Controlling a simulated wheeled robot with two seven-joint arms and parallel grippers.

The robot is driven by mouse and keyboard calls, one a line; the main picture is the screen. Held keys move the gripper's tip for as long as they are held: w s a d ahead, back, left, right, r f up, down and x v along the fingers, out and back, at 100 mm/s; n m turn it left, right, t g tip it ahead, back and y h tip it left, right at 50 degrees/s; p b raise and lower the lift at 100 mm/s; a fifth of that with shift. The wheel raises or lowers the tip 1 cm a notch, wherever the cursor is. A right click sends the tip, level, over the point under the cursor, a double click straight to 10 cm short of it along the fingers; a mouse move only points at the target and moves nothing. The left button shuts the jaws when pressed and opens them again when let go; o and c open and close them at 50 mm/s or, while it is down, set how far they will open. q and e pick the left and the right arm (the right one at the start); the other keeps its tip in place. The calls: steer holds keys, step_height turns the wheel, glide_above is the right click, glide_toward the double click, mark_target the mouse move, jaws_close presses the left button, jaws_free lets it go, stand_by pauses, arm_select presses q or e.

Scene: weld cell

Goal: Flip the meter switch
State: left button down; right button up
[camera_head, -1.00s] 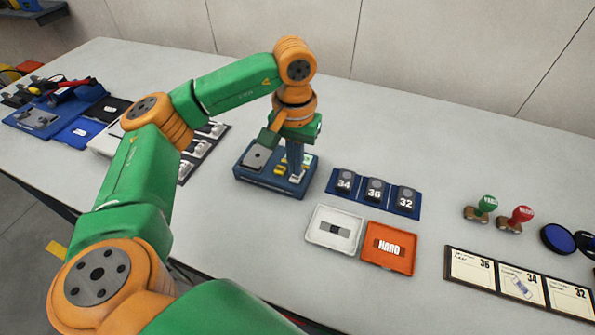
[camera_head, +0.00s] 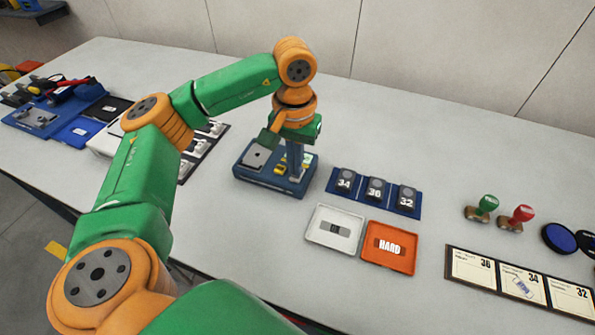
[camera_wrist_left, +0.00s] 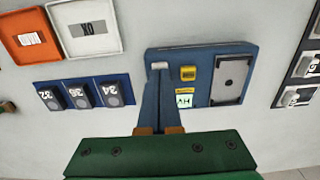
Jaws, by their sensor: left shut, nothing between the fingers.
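The blue meter block (camera_head: 262,182) stands on the table in the middle of the head view. It carries a grey plate (camera_wrist_left: 231,78), a yellow part (camera_wrist_left: 188,73), a small label reading HV (camera_wrist_left: 184,99) and a small pale switch-like piece (camera_wrist_left: 159,65). My left gripper (camera_head: 295,177) points down over the block's right part, fingers shut and empty. In the left wrist view its blue-grey fingertips (camera_wrist_left: 158,76) are right at the pale piece, and I cannot tell whether they touch it. The fingers partly cover that corner in the head view. My right gripper is not in view.
A blue holder with weights (camera_head: 375,191) marked 34, 36 and 32 stands to the right. A white tray (camera_head: 316,236) and an orange tray (camera_head: 374,258) lie in front of it. Stamps (camera_head: 514,219) and cards (camera_head: 517,284) are farther right. Table behind the meter is clear.

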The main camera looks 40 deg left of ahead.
arm_select(q)
steer(key=shift+f+b, duration=0.6)
steer(key=shift+f, duration=0.15)
step_height(320, 180, up, 7)
steer(key=p, duration=0.6)
steer(key=shift+r, duration=0.15)
stand_by(0.3)
